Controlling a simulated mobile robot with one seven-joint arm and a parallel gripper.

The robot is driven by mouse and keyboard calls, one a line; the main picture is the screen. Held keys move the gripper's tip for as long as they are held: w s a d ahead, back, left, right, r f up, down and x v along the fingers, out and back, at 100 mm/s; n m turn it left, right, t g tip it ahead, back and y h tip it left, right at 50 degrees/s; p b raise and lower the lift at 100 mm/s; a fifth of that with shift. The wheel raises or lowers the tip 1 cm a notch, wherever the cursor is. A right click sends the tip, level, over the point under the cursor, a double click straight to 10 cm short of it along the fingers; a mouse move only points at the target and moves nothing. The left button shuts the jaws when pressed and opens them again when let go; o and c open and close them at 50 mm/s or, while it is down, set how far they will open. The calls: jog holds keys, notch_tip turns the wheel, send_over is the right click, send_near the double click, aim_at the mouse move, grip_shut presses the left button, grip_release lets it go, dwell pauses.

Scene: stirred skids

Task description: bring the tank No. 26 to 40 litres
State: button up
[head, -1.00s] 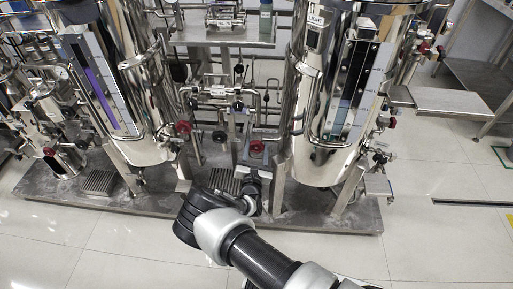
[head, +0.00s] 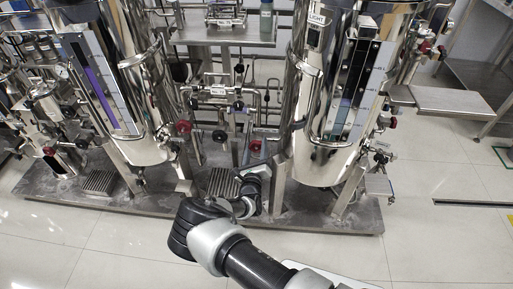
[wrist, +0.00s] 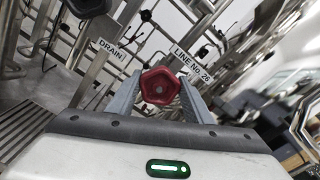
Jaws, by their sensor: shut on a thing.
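My gripper (wrist: 158,98) is shut on a red valve knob (wrist: 160,86), which sits between its two fingers. A "LINE No. 26" label (wrist: 192,66) is on the pipework just right of the knob, and a "DRAIN" label (wrist: 111,49) is to its left. In the head view my gripper (head: 256,165) is low between two steel tanks, at the red knob (head: 257,148). The right tank (head: 303,110) has a sight gauge (head: 350,100) with a bluish lower part. The left tank (head: 145,110) has a gauge with a purple column (head: 100,92). The tanks' own numbers are not readable.
Another red knob (head: 183,127) and several dark valve handles are on the piping between the tanks. The tanks stand on a low grey skid (head: 320,222). A steel step (head: 460,101) stands at right. The tiled floor (head: 75,235) in front is clear.

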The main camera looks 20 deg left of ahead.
jog(key=n, duration=0.5)
jog(key=shift+f+n+b, duration=0.2)
jog(key=shift+n+b, duration=0.1)
jog(key=shift+b, duration=0.05)
dwell(0.4)
jog(key=o, duration=1)
jog(key=shift+r, duration=0.1)
jog(key=shift+s, duration=0.1)
jog(key=p+v, duration=0.4)
jog(key=v, duration=1.3)
jog(key=shift+s+d, duration=0.1)
jog(key=shift+s, duration=0.05)
